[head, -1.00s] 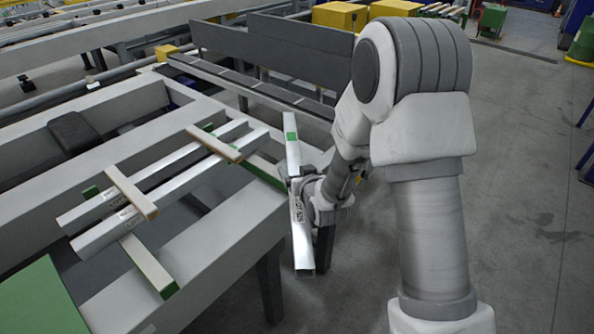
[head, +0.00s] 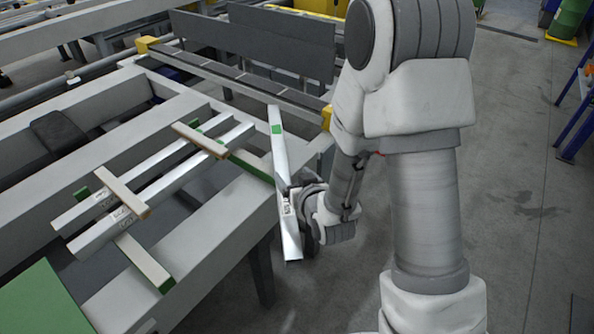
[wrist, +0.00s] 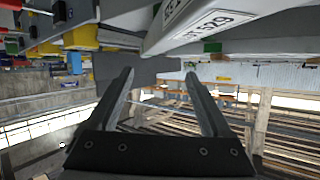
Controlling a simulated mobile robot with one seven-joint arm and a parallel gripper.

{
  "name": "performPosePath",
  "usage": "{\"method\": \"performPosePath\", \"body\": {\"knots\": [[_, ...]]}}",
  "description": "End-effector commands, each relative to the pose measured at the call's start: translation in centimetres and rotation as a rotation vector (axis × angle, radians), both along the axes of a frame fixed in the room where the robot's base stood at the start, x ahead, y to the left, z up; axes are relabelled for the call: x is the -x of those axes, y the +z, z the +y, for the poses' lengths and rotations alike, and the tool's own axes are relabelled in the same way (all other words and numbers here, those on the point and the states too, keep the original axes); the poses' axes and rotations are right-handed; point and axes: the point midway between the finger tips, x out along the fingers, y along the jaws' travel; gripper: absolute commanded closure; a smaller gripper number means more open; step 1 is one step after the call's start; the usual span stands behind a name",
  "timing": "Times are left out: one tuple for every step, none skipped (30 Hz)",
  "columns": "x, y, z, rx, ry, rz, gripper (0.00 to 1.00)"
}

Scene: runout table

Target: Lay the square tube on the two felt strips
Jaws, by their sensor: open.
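A square tube (head: 279,160) with a green patch near its far end and a printed label near its middle stands out past the table's right edge, sloping in the picture. I cannot tell what supports it. My gripper (head: 290,195) is beside its labelled part; the fingertips are partly hidden in the head view. In the wrist view my gripper (wrist: 160,75) is open, with nothing seen between the fingers. The labelled tube (wrist: 190,25) shows above them. Wooden bars with green ends, a near one (head: 146,262) and a far one (head: 252,168), lie on the table; which surfaces are felt is unclear.
Two other square tubes (head: 165,180) lie across the bars on the grey frame table (head: 215,235), with wooden sticks (head: 120,188) across them. A green panel (head: 45,305) is at the lower left. Open floor (head: 510,220) lies to the right.

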Motion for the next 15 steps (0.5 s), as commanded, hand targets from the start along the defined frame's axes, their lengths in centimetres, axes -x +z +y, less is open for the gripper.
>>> {"method": "performPosePath", "body": {"knots": [[0.2,0.6,0.0,0.001,0.000,0.005,0.16],[0.2,0.6,-0.1,0.000,0.000,0.005,0.16],[0.3,0.6,-0.1,0.000,0.000,0.004,0.16],[0.4,0.6,-0.1,0.000,0.000,0.005,0.16],[0.5,0.7,-0.1,0.000,0.000,0.004,0.16],[0.6,0.7,-0.2,0.000,0.000,0.005,0.16],[0.7,0.8,-0.2,0.000,0.000,0.004,0.16],[0.8,0.8,-0.2,0.000,0.000,0.005,0.16],[0.9,0.8,-0.2,0.000,0.000,0.004,0.16],[1.0,0.9,-0.3,0.000,0.000,0.004,0.16],[1.1,0.9,-0.3,0.000,0.000,0.005,0.16],[1.2,1.0,-0.3,0.000,0.000,0.004,0.16],[1.4,0.9,-0.4,0.000,0.000,0.005,0.16],[1.5,1.0,-0.4,0.001,0.000,0.003,0.16],[1.6,1.0,-0.4,0.001,0.000,0.004,0.16]]}}
